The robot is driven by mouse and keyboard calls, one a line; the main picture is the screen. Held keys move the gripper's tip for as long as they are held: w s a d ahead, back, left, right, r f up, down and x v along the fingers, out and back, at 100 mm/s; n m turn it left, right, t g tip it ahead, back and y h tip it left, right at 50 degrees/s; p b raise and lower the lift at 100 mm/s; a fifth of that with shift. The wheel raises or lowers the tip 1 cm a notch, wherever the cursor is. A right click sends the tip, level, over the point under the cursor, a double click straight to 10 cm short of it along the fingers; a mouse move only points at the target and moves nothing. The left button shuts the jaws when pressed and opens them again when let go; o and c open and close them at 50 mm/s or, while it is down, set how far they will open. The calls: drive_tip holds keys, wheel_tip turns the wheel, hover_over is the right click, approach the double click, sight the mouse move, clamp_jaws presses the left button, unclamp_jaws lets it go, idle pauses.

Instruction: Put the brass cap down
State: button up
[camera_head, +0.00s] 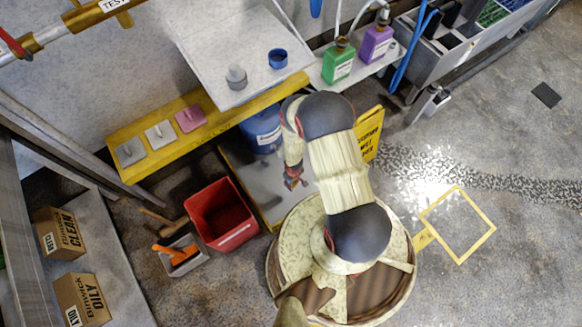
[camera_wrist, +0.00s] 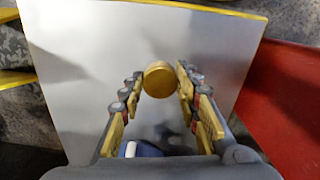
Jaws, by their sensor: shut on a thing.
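The brass cap (camera_wrist: 158,78) is a small round golden piece between the fingertips in the wrist view. My gripper (camera_wrist: 160,82) is shut on it. In the head view my gripper (camera_head: 293,178) hangs over a pale grey surface with yellow edges (camera_head: 262,205), left of my arm. The cap cannot be made out there. In the wrist view the same pale surface (camera_wrist: 80,60) lies behind the cap; the height of the cap above it is hard to tell.
A red bin (camera_head: 221,214) stands left of the pale surface. A blue container (camera_head: 263,130) is behind it, under a yellow shelf (camera_head: 150,168) with several small plates. A tilted grey panel (camera_head: 240,60) holds a blue cap (camera_head: 278,58) and a grey cap (camera_head: 236,78). Open floor (camera_head: 500,180) lies right.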

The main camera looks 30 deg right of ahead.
drive_tip(key=w+d+f+b, duration=0.1)
drive_tip(key=w+f+b, duration=0.1)
drive_tip(key=w+d+f+b, duration=0.1)
drive_tip(key=w+f+b, duration=0.1)
drive_tip(key=w+d+f+b, duration=0.1)
drive_tip(key=w+f+b, duration=0.1)
drive_tip(key=shift+w+d, duration=0.1)
drive_tip(key=shift+w, duration=0.2)
drive_tip(key=w+f+b, duration=0.1)
drive_tip(key=b, duration=0.1)
drive_tip(key=w+d+f+b, duration=0.1)
drive_tip(key=b, duration=0.1)
drive_tip(key=shift+f+b, duration=0.25)
drive_tip(key=shift+b, duration=0.5)
wheel_tip(320, 180, down, 3)
drive_tip(key=shift+r+b, duration=0.15)
drive_tip(key=shift+b, duration=0.55)
drive_tip(key=o, duration=1.3)
drive_tip(key=shift+r, duration=0.15)
